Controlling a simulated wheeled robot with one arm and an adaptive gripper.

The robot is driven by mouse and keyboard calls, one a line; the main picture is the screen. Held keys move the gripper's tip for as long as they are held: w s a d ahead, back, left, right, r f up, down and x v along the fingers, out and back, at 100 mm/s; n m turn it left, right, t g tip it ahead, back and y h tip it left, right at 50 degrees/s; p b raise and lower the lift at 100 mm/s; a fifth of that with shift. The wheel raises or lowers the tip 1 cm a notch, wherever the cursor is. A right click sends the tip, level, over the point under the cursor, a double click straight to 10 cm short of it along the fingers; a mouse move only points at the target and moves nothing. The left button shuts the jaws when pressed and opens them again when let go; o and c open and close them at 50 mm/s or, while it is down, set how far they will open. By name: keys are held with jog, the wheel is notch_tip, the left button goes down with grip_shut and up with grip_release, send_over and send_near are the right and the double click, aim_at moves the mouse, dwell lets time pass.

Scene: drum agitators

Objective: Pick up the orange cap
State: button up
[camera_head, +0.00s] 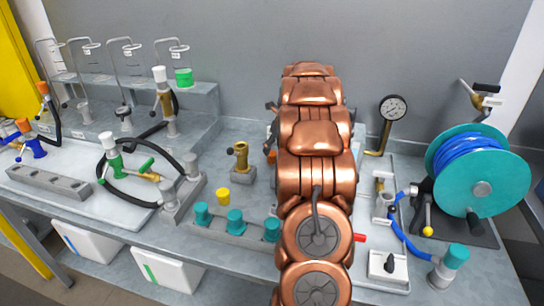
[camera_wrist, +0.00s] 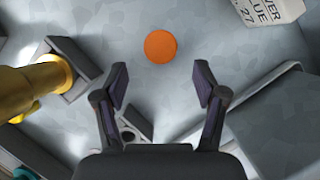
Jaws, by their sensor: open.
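A round orange cap (camera_wrist: 160,46) lies on the grey bench top in the wrist view, seen from above. My gripper (camera_wrist: 160,83) is open, with its two dark fingers spread wide and nothing between them. The cap sits beyond the fingertips in the picture, centred between them and apart from both; the height gap is hard to judge. In the head view a small orange piece (camera_head: 271,156) shows at the left edge of my copper-coloured arm, probably the same cap. My arm hides the gripper there.
A brass fitting (camera_wrist: 38,85) on a grey base stands left of the cap; it also shows in the head view (camera_head: 241,157). A white lettered block (camera_wrist: 268,10) is at the upper right. A grey box-like edge (camera_wrist: 280,120) lies right. Teal-capped posts (camera_head: 235,221) stand in front.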

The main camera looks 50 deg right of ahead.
aim_at(272, 153)
jog(key=shift+w+p+x, duration=0.2)
jog(key=shift+p+x, duration=0.5)
jog(key=shift+x, duration=2.05)
jog(key=shift+r, duration=0.1)
jog(key=c, duration=0.9)
jog(key=shift+r, duration=0.1)
jog(key=shift+s+a+r+b, duration=0.1)
jog(key=shift+r+b, duration=0.1)
jog(key=shift+b, duration=0.15)
notch_tip(272, 153, up, 6)
jog(key=shift+r+b, duration=0.2)
jog(key=shift+b, duration=0.4)
jog(key=s+a+b, duration=0.1)
jog(key=s+a, duration=0.2)
jog(key=a, duration=0.2)
jog(key=s+a+b, duration=0.1)
jog(key=s+a, duration=0.2)
jog(key=a, duration=0.3)
jog(key=s+a+b, duration=0.1)
jog(key=s+a, duration=0.2)
jog(key=a, duration=0.3)
jog(key=shift+a, duration=0.2)
